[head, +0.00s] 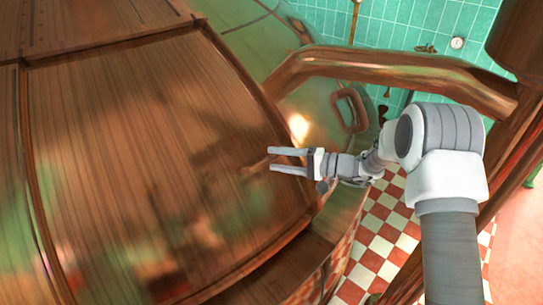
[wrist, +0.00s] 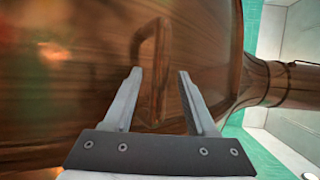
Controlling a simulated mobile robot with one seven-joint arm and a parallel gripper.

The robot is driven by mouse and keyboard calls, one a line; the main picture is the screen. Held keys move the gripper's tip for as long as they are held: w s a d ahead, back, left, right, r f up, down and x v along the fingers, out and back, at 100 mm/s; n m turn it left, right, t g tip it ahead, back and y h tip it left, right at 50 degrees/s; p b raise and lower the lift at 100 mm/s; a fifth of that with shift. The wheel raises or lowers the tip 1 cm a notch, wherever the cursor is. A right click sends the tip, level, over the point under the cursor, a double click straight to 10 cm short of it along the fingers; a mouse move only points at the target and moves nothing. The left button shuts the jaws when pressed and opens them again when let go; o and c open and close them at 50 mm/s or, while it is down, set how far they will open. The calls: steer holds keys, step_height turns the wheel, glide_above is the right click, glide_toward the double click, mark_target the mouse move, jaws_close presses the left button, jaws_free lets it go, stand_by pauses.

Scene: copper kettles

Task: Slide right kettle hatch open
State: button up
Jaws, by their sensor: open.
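The hatch (head: 150,150) is a large copper-brown panel on the kettle, filling the left half of the head view; it looks closed, with no gap visible. A small loop handle (head: 252,168) sits near its right edge and also shows in the wrist view (wrist: 162,45). My gripper (head: 271,159) is open at the handle, its fingers pointing left at the panel. In the wrist view, one bar of the handle lies between my two open fingers (wrist: 160,73). I cannot tell whether a finger touches it.
A second loop handle (head: 352,110) is on the shiny kettle body (head: 315,110) to the right of the hatch. A thick copper pipe (head: 400,70) arches above my arm. Red and white checkered floor (head: 375,235) and a green tiled wall (head: 400,22) lie beyond.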

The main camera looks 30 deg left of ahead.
steer(key=shift+s+a+f, duration=0.1)
steer(key=shift+a+f, duration=0.05)
steer(key=shift+a, duration=1)
jaws_close()
stand_by(0.6)
